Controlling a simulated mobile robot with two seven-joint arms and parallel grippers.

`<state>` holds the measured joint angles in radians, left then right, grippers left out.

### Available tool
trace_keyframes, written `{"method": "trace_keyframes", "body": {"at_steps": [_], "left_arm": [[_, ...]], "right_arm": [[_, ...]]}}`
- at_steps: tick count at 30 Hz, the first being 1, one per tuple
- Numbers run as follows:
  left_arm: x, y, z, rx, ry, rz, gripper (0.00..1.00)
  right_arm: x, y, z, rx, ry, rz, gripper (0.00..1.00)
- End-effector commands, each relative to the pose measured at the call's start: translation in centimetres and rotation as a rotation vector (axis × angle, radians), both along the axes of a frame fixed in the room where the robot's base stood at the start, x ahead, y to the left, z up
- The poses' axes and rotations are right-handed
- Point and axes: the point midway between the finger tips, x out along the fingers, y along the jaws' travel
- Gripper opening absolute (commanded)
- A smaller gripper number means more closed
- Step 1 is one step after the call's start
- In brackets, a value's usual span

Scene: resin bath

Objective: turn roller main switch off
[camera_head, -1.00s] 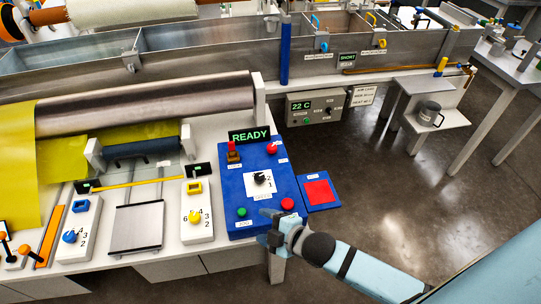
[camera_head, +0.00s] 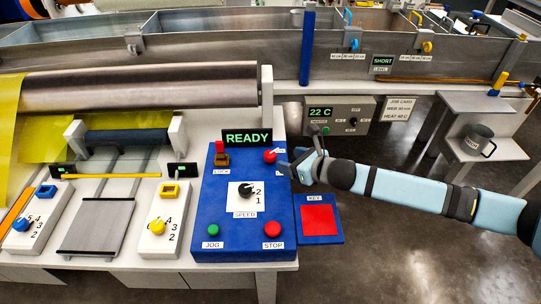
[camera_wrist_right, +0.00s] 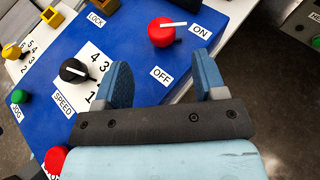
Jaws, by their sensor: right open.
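The main switch (camera_head: 270,156) is a red round knob at the upper right of the blue roller panel (camera_head: 214,206). In the right wrist view the red knob (camera_wrist_right: 161,34) has a white pointer aimed toward the ON label (camera_wrist_right: 201,31). My right gripper (camera_head: 288,163) is open and empty, just right of the knob in the head view. In the wrist view its two blue fingers (camera_wrist_right: 160,68) stand apart with the knob beyond their tips, not between them. My left gripper is out of view.
The panel also holds a speed knob (camera_head: 246,189), a green JOG button (camera_head: 213,230), a red STOP button (camera_head: 272,229) and a LOCK switch (camera_head: 221,155). A READY display (camera_head: 247,138) stands behind. A red KEY pad (camera_head: 319,219) lies right. The heater box (camera_head: 338,115) is behind.

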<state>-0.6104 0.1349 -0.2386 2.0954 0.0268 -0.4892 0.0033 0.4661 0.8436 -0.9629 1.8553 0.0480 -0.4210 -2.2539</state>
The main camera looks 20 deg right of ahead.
Motion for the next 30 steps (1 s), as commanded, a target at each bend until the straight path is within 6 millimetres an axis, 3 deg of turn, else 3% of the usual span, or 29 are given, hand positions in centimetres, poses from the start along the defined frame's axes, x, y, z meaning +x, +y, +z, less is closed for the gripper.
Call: {"method": "trace_keyframes", "body": {"at_steps": [6,12,26,30], "left_arm": [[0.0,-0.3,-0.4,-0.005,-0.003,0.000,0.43],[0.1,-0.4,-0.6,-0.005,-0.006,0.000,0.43],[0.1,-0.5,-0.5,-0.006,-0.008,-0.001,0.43],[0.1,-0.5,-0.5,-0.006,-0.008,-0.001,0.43]], "right_arm": [[4.0,2.3,-1.9,0.003,0.000,-0.001,0.64],[6.4,3.6,-3.1,0.004,0.000,0.000,0.64],[7.5,4.2,-3.5,0.003,0.000,-0.001,0.64],[7.4,4.2,-3.5,0.003,0.000,-0.001,0.35]]}}
